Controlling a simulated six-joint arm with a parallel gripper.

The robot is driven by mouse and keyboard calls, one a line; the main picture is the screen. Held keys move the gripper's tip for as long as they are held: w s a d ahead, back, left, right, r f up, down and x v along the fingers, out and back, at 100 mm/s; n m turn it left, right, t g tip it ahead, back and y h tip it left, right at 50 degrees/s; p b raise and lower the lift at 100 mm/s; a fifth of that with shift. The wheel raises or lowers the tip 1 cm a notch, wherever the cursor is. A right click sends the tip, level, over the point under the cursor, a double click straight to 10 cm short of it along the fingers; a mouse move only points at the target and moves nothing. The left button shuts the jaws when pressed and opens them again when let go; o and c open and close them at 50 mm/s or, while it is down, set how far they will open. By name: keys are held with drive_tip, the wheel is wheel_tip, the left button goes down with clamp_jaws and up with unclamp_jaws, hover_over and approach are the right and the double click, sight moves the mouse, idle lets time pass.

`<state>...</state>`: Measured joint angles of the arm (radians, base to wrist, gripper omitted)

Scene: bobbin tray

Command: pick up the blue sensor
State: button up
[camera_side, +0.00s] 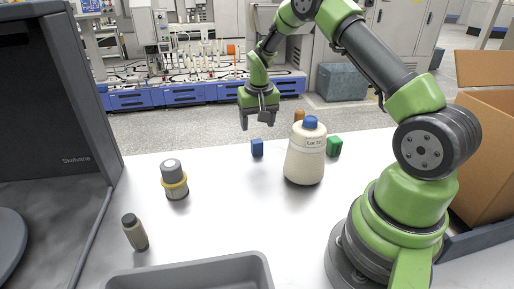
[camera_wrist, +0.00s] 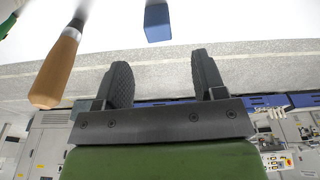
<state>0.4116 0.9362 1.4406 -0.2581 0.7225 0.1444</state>
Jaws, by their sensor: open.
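The blue sensor, a small blue block (camera_side: 257,147), stands on the white table left of a large cream bottle. In the wrist view the blue sensor (camera_wrist: 157,24) shows at the top edge, partly cut off, ahead of the fingers. My gripper (camera_side: 258,120) hangs above and apart from the blue sensor in the side view, fingers pointing down. In the wrist view my gripper (camera_wrist: 164,80) has its two dark fingers spread, with nothing between them.
The cream bottle (camera_side: 304,158) with a blue cap stands close right of the sensor. A green block (camera_side: 334,147) and a wooden-handled thing (camera_wrist: 55,68) are nearby. A yellow-ringed container (camera_side: 174,180), a small bottle (camera_side: 135,232) and a grey tray (camera_side: 190,270) are further left and front.

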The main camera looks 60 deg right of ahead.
sight(257, 141)
drive_tip(key=f, duration=0.7)
drive_tip(key=shift+w+d+f, duration=0.2)
drive_tip(key=shift+d+f, duration=0.05)
drive_tip(key=shift+f, duration=0.05)
drive_tip(key=c, duration=1)
